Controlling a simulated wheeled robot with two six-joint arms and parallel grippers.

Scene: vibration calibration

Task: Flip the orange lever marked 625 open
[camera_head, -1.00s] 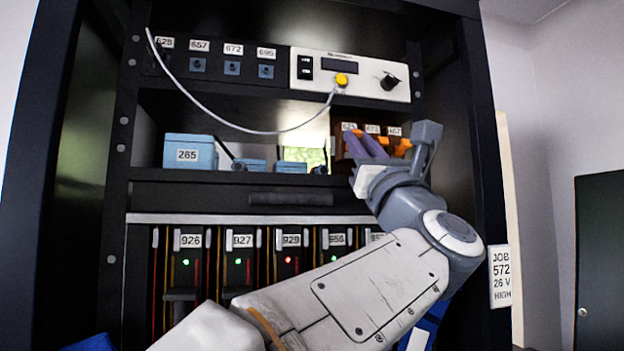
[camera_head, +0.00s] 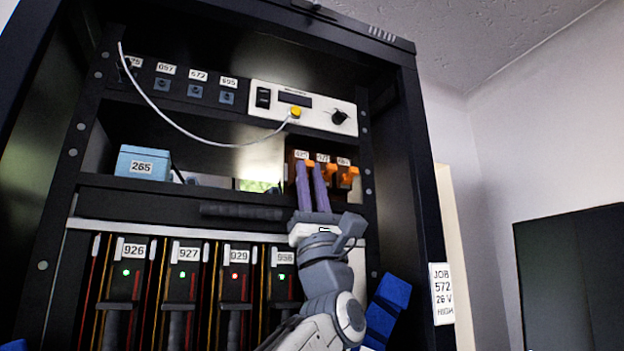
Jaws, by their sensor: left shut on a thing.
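A dark brown block (camera_head: 291,160) on the right of the middle shelf carries three orange levers under white tags. The leftmost tag appears to read 625, and its orange lever (camera_head: 310,163) is mostly hidden by my fingers. The middle lever (camera_head: 328,172) and the right lever (camera_head: 348,177) show beside it. My left gripper (camera_head: 311,165) reaches up from below with two purple fingers. Its tips are at the leftmost lever, one on each side, shut on it. The lever's exact angle is hard to see. My right gripper is not in view.
A white panel (camera_head: 262,118) with a yellow plug (camera_head: 295,112) and black knob is above, and a pale cable hangs left of the levers. A blue box (camera_head: 143,163) marked 265 stands at the shelf's left. Numbered modules fill the bay below. The rack's right post (camera_head: 415,170) is close.

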